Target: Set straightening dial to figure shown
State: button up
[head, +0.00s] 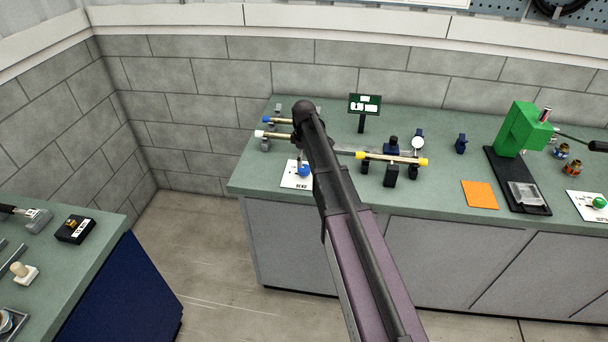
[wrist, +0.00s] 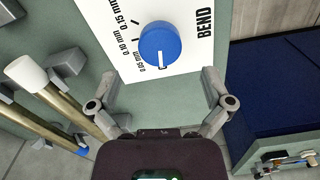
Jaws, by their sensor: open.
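The blue straightening dial (wrist: 160,45) sits on a white card (wrist: 190,18) marked BEND, with 0.05, 0.10 and 0.15 mm labels. Its white pointer line points down in the wrist view, by the 0.05 mm end. The dial also shows in the head view (head: 304,171), beside my arm. My gripper (wrist: 158,76) is open and empty, its fingers spread to either side below the dial, apart from it. In the head view the gripper is hidden behind my arm. A green sign (head: 364,103) on a post stands behind; its white figures are too small to read.
Rods with white (head: 262,134) and blue ends lie on holders left of the card. A yellow-ended rod (head: 392,159) rests on black stands to the right. Further right are an orange square (head: 480,194) and a green press (head: 523,130). Bench front around the card is clear.

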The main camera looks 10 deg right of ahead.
aim_at(304, 168)
jog(key=shift+f+b, duration=2.5)
jog(key=shift+f, duration=0.25)
jog(key=c, duration=1.1)
